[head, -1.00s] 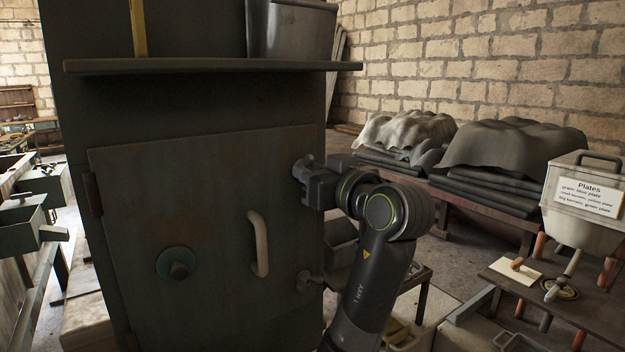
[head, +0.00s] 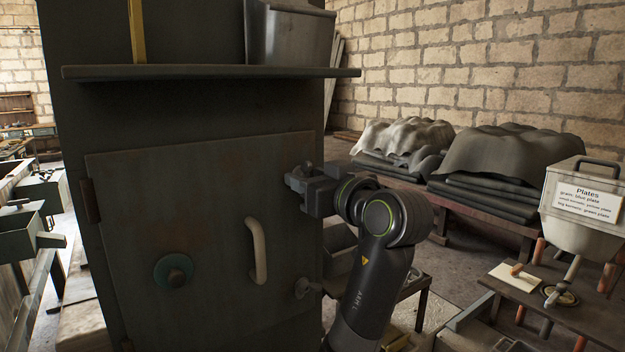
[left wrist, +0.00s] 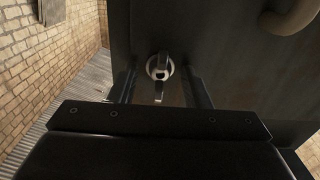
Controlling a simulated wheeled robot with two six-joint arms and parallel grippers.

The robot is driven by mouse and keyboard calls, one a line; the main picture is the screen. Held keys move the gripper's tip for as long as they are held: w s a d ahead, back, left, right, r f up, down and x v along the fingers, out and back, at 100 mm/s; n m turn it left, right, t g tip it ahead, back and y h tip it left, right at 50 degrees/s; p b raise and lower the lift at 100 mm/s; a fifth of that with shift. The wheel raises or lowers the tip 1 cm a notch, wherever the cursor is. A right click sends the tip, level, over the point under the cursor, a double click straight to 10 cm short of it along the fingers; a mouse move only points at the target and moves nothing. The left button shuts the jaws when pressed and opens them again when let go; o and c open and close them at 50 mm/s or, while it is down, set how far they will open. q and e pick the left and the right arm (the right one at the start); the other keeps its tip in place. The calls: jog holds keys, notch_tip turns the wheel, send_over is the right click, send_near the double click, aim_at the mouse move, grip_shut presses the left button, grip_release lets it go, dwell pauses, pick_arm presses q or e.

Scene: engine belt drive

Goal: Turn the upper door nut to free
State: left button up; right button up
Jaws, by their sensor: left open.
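The dark metal cabinet door (head: 210,220) is closed, with a pale curved handle (head: 258,250). The upper door nut (head: 298,170) is at the door's upper right edge. The lower nut (head: 303,288) is below it on the same edge. My left gripper (head: 304,184) is at the upper nut and partly hides it. In the left wrist view, the upper nut (left wrist: 159,67) shows a pale round head with a prong pointing down. It lies between the open fingers of the left gripper (left wrist: 161,88), with a gap on both sides. I cannot tell whether a finger touches it. My right gripper is out of view.
A shelf (head: 210,72) juts out above the door and carries a metal bin (head: 290,35). A round green knob (head: 173,271) is on the door's left. To the right are covered stacks (head: 510,160) and a low table (head: 575,310) under a labelled hopper (head: 580,210).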

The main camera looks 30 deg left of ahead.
pick_arm(q)
jog(key=shift+d, duration=0.1)
jog(key=b+v, duration=1)
jog(key=v, duration=0.7)
jog(key=shift+s+d, duration=0.1)
